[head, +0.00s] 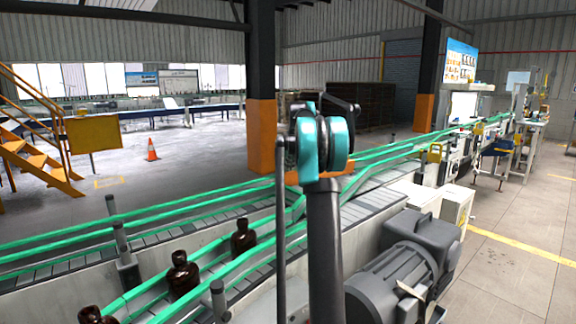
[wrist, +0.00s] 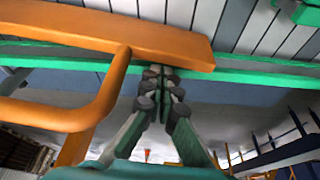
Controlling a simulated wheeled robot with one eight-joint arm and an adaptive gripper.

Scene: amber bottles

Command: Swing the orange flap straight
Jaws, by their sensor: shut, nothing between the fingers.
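The orange flap (wrist: 150,42) spans the upper left of the wrist view as a long bar, lying slantwise over a green rail. An orange bent handle (wrist: 104,108) joins it and curves down to the left. My gripper (wrist: 160,75) is shut and empty, its tips close to the flap's lower edge, right of the handle. I cannot tell whether they touch. In the head view, my arm hides most of the flap and my gripper.
Green guide rails (head: 190,192) run along the conveyor. Several amber bottles (head: 183,275) stand in the lane at the lower left. A grey motor (head: 395,280) sits right of my arm. Open floor lies beyond the conveyor.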

